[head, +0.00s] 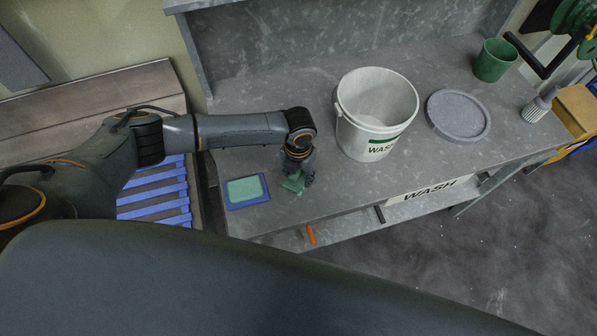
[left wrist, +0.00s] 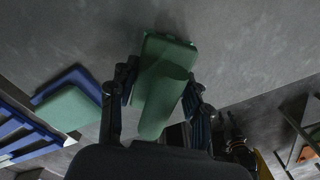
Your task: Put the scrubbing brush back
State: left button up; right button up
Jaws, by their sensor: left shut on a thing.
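The green scrubbing brush (left wrist: 168,88) sits between the fingers of my left gripper (left wrist: 160,100), which is shut on it. In the head view the brush (head: 293,184) shows as a small green shape under my left gripper (head: 298,178), low over the grey worktop. I cannot tell whether it touches the top. A blue-rimmed tray (head: 231,203) with a pale green inside lies to the left of the gripper, apart from it. This tray also shows at the left of the left wrist view (left wrist: 92,82).
A white pail (head: 362,138) stands open right of my left gripper, with a round grey lid (head: 458,115) beyond it. A green cup (head: 494,60) stands at the back right. Blue slats (head: 155,190) lie left of the worktop (head: 335,192). An orange handle (head: 310,235) shows below its front edge.

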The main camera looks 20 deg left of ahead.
pick_arm(q)
jog(key=shift+f, duration=0.2)
jog(key=o, duration=1)
jog(key=shift+r, duration=0.1)
notch_tip(320, 180, up, 12)
jog(key=shift+f+b, duration=0.1)
jog(key=shift+b, duration=1.15)
